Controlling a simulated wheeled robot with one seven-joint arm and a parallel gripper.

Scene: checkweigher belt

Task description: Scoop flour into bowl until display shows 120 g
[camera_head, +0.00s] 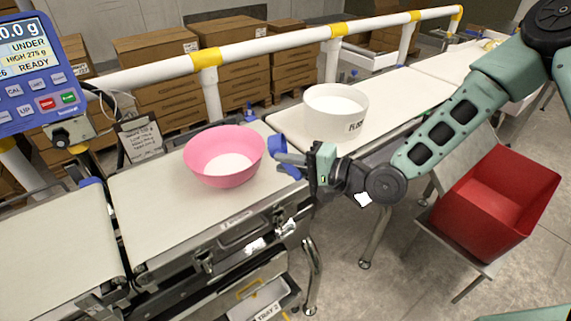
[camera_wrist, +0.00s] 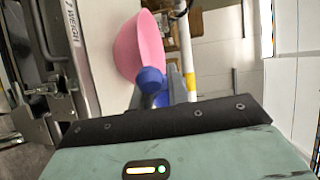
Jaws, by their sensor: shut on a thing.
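A pink bowl (camera_head: 224,168) stands on the near belt section (camera_head: 150,212) with white flour (camera_head: 229,165) in its bottom. My gripper (camera_head: 306,167) is just right of the bowl, shut on a blue scoop (camera_head: 279,146). The scoop's head is close to the bowl's right rim; I cannot tell whether they touch or whether flour is in it. The wrist view also shows the scoop (camera_wrist: 151,79) beside the bowl (camera_wrist: 138,48). The white flour tub (camera_head: 335,112) stands on the right belt. The display (camera_head: 40,75) is cut off at left; it reads "0.0 g", UNDER, READY.
A white rail (camera_head: 270,47) with yellow joints runs behind the belts, with cardboard boxes (camera_head: 160,60) beyond. A red bin (camera_head: 497,205) stands on a metal stand at right. A handwritten note (camera_head: 140,138) is behind the bowl. The left belt (camera_head: 50,240) is clear.

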